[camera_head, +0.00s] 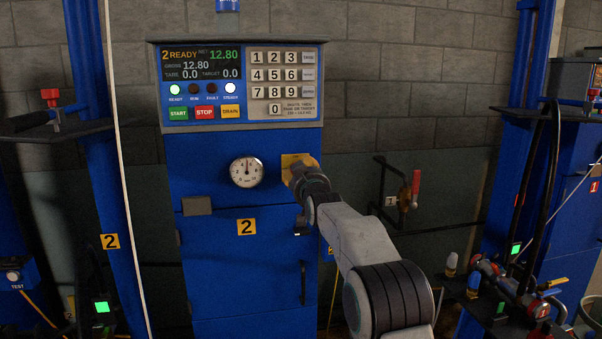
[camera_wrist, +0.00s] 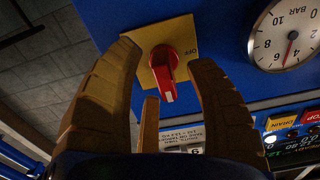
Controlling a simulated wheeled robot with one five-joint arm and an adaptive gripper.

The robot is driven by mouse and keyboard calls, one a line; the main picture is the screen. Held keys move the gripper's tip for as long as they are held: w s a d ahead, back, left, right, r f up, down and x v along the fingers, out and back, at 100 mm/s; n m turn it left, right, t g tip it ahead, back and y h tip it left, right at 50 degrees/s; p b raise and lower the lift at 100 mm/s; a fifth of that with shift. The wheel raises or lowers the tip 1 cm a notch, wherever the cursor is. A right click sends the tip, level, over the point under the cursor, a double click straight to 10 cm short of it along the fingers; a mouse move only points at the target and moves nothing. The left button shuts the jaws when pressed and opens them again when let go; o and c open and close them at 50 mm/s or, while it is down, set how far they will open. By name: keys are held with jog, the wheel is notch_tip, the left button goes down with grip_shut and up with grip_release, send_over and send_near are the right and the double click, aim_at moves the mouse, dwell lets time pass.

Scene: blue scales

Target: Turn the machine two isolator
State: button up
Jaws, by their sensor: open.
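The isolator is a red rotary knob (camera_wrist: 164,66) on a yellow square plate (camera_wrist: 178,36) on machine two's blue front. In the wrist view the word OFF is at the plate's right edge, and the knob's white-marked end points down. In the head view the yellow plate (camera_head: 289,160) shows beside the gauge, and my gripper hides the knob. My gripper (camera_head: 297,176) is in front of the plate. In the wrist view my gripper's tan fingers (camera_wrist: 163,58) are open on both sides of the knob, with visible gaps. I cannot tell their exact depth from it.
A round gauge (camera_head: 247,172) is left of the plate. A red-handled valve (camera_head: 415,189) is on the wall at right. A cluttered shelf is lower right.

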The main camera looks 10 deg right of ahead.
jog(key=shift+c, duration=0.2)
grip_shut()
dwell(0.3)
jog(key=n+b, duration=0.1)
jog(key=n, duration=0.3)
jog(key=shift+r, duration=0.1)
jog(key=n, duration=0.4)
jog(key=shift+a+r+n+b, duration=0.15)
jog(key=shift+n+b, duration=0.15)
jog(key=n, duration=0.4)
jog(key=shift+a, duration=0.1)
jog(key=n, duration=0.5)
jog(key=shift+a, duration=0.1)
jog(key=shift+n, duration=0.3)
